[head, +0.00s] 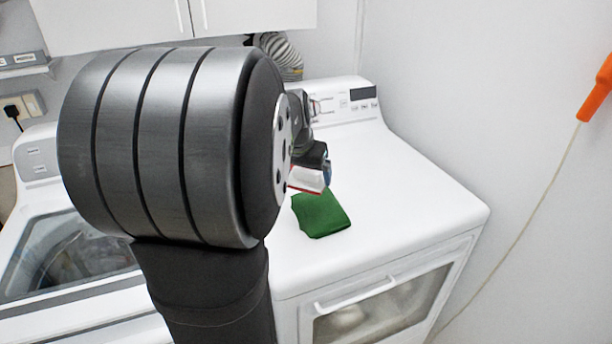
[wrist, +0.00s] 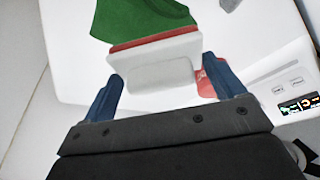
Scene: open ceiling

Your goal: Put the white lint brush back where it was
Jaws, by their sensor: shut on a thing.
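The white lint brush (wrist: 152,68) with a red edge is between the two blue fingers of my gripper (wrist: 163,72) in the wrist view. My gripper is shut on it. In the head view the lint brush (head: 307,180) shows just above a green cloth (head: 322,214). The cloth lies on the white dryer top (head: 400,195). The green cloth (wrist: 142,18) lies beyond the brush in the wrist view. I cannot tell whether the brush touches the cloth or the dryer. My arm hides much of the gripper in the head view.
The dryer's control panel (head: 345,103) stands at its back edge. A red thing (wrist: 206,78) lies by the right finger in the wrist view, and a grey thing (wrist: 229,4) beyond. A washer (head: 40,245) stands left. The dryer top's right side is clear.

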